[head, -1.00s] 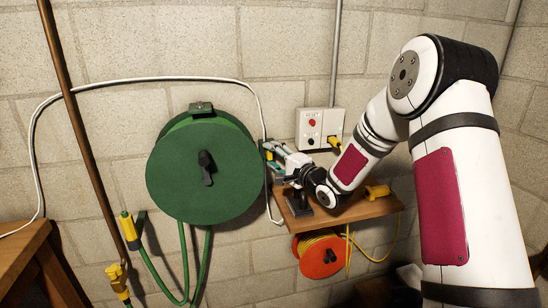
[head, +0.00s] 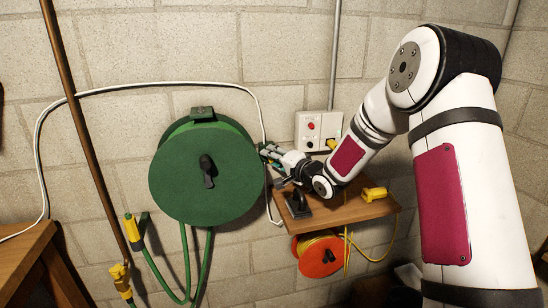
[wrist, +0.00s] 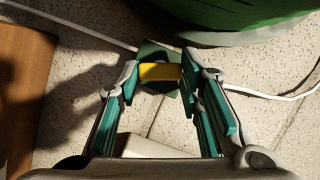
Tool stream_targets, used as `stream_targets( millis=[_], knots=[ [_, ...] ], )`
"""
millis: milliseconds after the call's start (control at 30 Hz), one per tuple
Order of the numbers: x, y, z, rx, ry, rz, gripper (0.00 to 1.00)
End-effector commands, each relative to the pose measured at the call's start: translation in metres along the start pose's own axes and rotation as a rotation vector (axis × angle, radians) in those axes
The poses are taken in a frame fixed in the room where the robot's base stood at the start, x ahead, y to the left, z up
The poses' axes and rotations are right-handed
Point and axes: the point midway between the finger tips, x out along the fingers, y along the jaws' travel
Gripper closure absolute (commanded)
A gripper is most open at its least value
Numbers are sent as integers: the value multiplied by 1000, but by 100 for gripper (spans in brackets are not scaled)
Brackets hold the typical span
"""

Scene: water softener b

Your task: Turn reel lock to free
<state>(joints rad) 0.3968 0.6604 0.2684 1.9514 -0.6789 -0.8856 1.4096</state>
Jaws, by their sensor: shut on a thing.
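The green hose reel (head: 205,185) hangs on the block wall, with a black knob (head: 207,170) at its centre. In the wrist view its green edge (wrist: 230,18) runs along the top. My gripper (head: 267,151) is at the reel's right side. In the wrist view a yellow lever (wrist: 160,72) lies on a dark green plate (wrist: 154,50), between the teal-padded fingertips. My gripper is shut on this yellow lever. In the head view the lever is too small and covered to make out. No lock marking can be read.
A wooden shelf (head: 350,214) below my wrist carries a black fitting (head: 298,206) and a yellow piece (head: 373,194). A white socket box (head: 305,133) is close behind. A white cable (head: 140,79) passes by the gripper. An orange reel (head: 319,262) hangs under the shelf.

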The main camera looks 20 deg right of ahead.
Motion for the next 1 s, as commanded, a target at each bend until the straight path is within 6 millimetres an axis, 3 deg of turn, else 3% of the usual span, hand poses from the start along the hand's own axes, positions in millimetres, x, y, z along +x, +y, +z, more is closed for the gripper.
stream_targets(
  millis=[400, 1000],
  knots=[
    [0, -2, 1, -212, -1, 88, 95],
    [0, -1, 0, -253, 0, 106, 95]
  ],
)
